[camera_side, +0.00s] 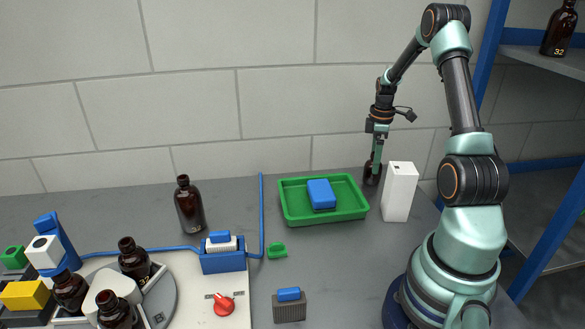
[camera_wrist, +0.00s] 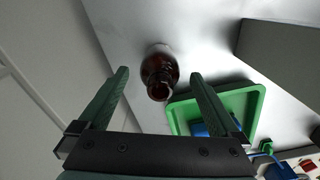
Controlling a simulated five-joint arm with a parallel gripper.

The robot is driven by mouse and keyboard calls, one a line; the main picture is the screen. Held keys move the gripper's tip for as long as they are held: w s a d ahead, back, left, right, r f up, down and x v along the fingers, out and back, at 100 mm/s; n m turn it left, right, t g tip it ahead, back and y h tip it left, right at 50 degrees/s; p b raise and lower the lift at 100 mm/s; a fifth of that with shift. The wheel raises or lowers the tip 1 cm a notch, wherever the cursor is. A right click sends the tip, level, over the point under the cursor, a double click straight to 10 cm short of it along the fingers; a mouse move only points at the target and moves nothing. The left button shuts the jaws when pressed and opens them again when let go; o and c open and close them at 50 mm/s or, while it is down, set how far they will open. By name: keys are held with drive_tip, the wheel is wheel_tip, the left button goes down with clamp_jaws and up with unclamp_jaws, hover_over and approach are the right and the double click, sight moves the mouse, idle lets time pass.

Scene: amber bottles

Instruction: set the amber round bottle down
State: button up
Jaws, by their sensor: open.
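An amber round bottle (camera_side: 371,178) stands upright on the grey table, between the green tray and a white box in the side view. In the wrist view the bottle (camera_wrist: 158,68) shows from above, with its open neck towards me. My gripper (camera_side: 376,158) is at the bottle, pointing down. In the wrist view its two green fingers (camera_wrist: 160,74) are spread, one on each side of the bottle, with clear gaps. The side view hides the bottle's upper part behind my gripper.
The green tray (camera_side: 290,211) with a blue block (camera_side: 321,194) lies left of the bottle. The tall white box (camera_side: 399,192) stands close on its right. Another amber bottle (camera_side: 189,205) stands farther left. A shelf with blue posts (camera_side: 548,235) is at the right.

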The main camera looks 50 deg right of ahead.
wheel_tip(320, 180, up, 8)
drive_tip(key=w+a+r+m+t+h, duration=0.1)
drive_tip(key=w+a+r, duration=0.3)
drive_tip(key=a, duration=0.5)
drive_tip(key=w+a+r+m+t, duration=0.1)
drive_tip(key=w+a+r, duration=0.1)
drive_tip(key=a+r, duration=0.5)
drive_tip(key=s+a+m+t, duration=0.1)
drive_tip(key=s+a, duration=0.1)
drive_tip(key=a, duration=0.8)
drive_tip(key=s+a+m+t+y, duration=0.1)
drive_tip(key=s+a+m+t, duration=0.1)
drive_tip(key=a, duration=0.9)
drive_tip(key=shift+s+r+t, duration=0.15)
drive_tip(key=shift+s+t, duration=0.15)
drive_tip(key=shift+s, duration=0.55)
